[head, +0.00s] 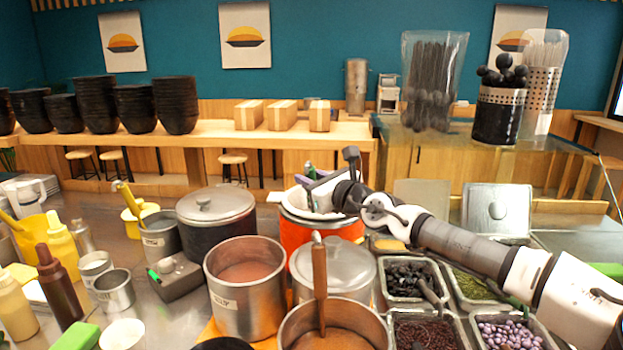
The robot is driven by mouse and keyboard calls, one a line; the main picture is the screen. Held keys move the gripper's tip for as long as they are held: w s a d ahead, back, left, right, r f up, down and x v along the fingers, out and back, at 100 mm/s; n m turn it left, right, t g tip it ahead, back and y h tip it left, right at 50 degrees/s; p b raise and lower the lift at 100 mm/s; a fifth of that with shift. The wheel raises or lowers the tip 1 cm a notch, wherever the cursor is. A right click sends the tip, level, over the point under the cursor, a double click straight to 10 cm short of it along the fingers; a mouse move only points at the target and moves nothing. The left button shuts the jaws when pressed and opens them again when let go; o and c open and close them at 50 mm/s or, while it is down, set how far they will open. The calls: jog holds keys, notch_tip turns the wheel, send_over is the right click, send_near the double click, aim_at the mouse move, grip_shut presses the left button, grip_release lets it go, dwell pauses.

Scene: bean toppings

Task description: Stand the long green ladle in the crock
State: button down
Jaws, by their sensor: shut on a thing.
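My gripper (309,186) is over the orange round vessel at centre, with the white hand and dark wrist reaching in from the right. A short green piece (311,171) stands up at the fingers; it looks like part of the long green ladle, and the gripper is shut on it. The rest of the ladle is hidden by the hand. The orange vessel (325,233) has a pale rim and may be the crock; the hand and a lidded pot hide much of it. I cannot tell whether the ladle is inside it.
A dark lidded pot (216,207), an open steel pot (245,290) and a lidded steel pot (333,268) crowd around the orange vessel. A wooden-handled ladle (320,275) stands in the front pot. Topping trays (412,282) lie under my arm. Bottles (62,250) stand left.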

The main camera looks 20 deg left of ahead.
jog(key=c, duration=1.1)
grip_release()
jog(key=s+r+p, duration=0.1)
jog(key=r, duration=0.3)
jog(key=s+r+p, duration=0.1)
jog(key=r+p, duration=0.1)
jog(key=r, duration=0.2)
jog(key=s+r+p, duration=0.1)
jog(key=r+p, duration=0.1)
jog(key=r, duration=0.2)
jog(key=shift+d+r, duration=0.1)
jog(key=shift+r, duration=0.3)
jog(key=shift+d+f, duration=0.1)
